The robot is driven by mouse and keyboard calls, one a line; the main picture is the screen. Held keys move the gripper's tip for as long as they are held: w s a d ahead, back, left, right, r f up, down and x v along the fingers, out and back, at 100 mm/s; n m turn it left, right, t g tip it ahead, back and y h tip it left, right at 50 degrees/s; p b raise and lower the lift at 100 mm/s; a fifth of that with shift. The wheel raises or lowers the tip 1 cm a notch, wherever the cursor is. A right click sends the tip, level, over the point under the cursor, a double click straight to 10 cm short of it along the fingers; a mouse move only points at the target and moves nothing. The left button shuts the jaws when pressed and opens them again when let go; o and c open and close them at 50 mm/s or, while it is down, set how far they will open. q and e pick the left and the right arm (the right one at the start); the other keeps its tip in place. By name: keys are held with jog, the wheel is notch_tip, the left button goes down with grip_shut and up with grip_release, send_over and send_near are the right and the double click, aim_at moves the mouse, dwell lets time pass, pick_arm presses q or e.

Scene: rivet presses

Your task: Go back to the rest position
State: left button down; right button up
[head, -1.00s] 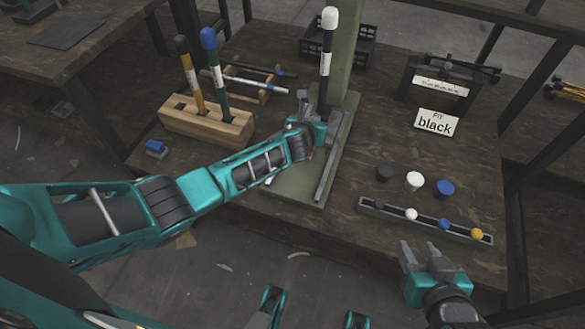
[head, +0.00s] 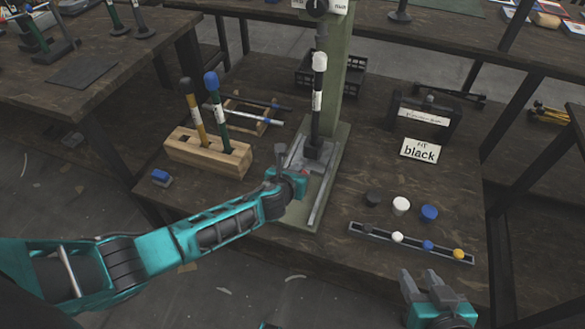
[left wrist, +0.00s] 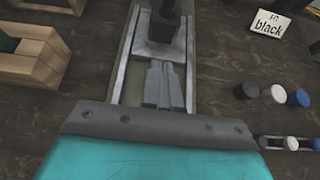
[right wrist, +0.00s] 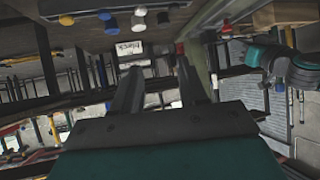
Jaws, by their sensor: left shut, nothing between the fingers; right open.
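My left gripper (head: 281,163) is shut and empty, low over the front left of the green press base (head: 297,215). Its closed fingers (left wrist: 164,85) also show in the left wrist view, in front of the press carriage (left wrist: 160,42). A black rod with a white top (head: 318,95) stands upright in the carriage (head: 313,155), with the fingers apart from the rod. Whether they touch the carriage is unclear. My right gripper (head: 424,283) is open and empty beyond the table's front edge. Its spread fingers (right wrist: 158,88) show in the right wrist view.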

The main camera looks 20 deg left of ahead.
pick_arm(q)
jog(key=s+d+r+n+g+h+p, duration=0.1)
jog(key=s+d+r+n+p, duration=0.1)
jog(key=s+n, duration=0.55)
jog(key=s+d+r+n+g+h+p, duration=0.1)
jog(key=s+n+p, duration=0.1)
jog(key=s+n, duration=0.55)
jog(key=s+a+r+n+p, duration=0.1)
jog(key=s+a+r+n, duration=0.1)
jog(key=n, duration=0.7)
jog(key=s+a+r+n+p, duration=0.2)
jog(key=s+a+r+n, duration=0.1)
jog(key=s+n, duration=0.4)
jog(key=r+n, duration=0.1)
jog(key=n, duration=0.2)
jog(key=shift+a+r+t, duration=0.2)
jog(key=shift+t, duration=0.2)
pick_arm(e)
jog(key=shift+h, duration=0.6)
jog(key=d+r, duration=0.1)
jog(key=s+d+r, duration=0.1)
jog(key=d+r, duration=0.1)
jog(key=shift+s+r, duration=0.15)
jog(key=shift+s, duration=0.1)
pick_arm(q)
jog(key=shift+s, duration=0.1)
pick_arm(e)
jog(key=shift+a, duration=0.15)
